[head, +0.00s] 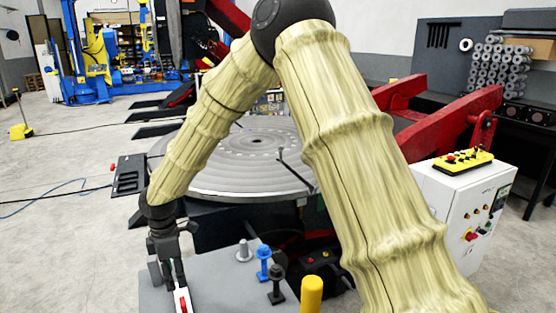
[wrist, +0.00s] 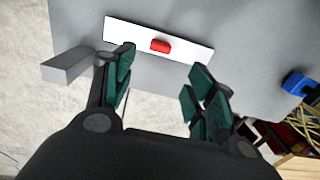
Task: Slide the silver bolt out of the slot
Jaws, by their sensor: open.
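The silver bolt (head: 243,250) stands upright at the far edge of the grey table (head: 221,290), beside a blue bolt (head: 263,264) and a black bolt (head: 277,285). How it sits in its slot is too small to tell. My gripper (head: 176,285) points down over the left part of the table, to the left of the silver bolt and apart from it. In the wrist view my gripper (wrist: 161,64) is open and empty, with its fingers spread near a white plate (wrist: 190,47) bearing a red piece (wrist: 160,46). The silver bolt does not show there.
A yellow post (head: 311,295) stands right of the bolts. The round turntable (head: 235,178) lies behind the table. A white control box (head: 465,205) stands at right. A small grey block (wrist: 70,68) juts from the table edge in the wrist view.

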